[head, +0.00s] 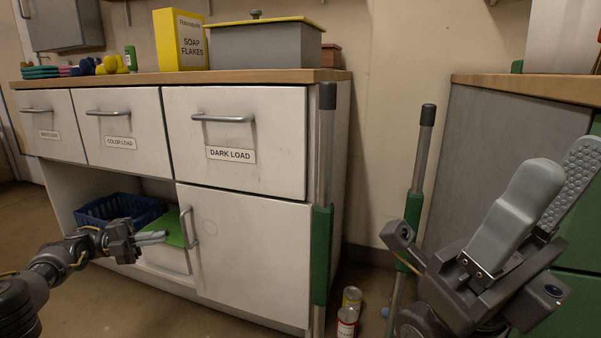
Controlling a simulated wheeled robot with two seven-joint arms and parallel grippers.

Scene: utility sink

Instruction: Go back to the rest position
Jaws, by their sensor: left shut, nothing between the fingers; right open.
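My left gripper (152,238) is in front of the open lower shelf of the white cabinet (250,245), left of its closed door. It is shut, with nothing seen between its fingers. My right gripper (545,200) is large and close at the right, pointing up, with its grey finger pads apart and empty. It is in front of the grey side panel and green unit at the right.
A blue basket (120,208) sits on the cabinet's lower shelf, beside a green-lidded box (175,228). Two green-and-grey poles (322,245) stand in the middle. Cans (347,321) stand on the floor between them. Three labelled drawers (235,140) are closed.

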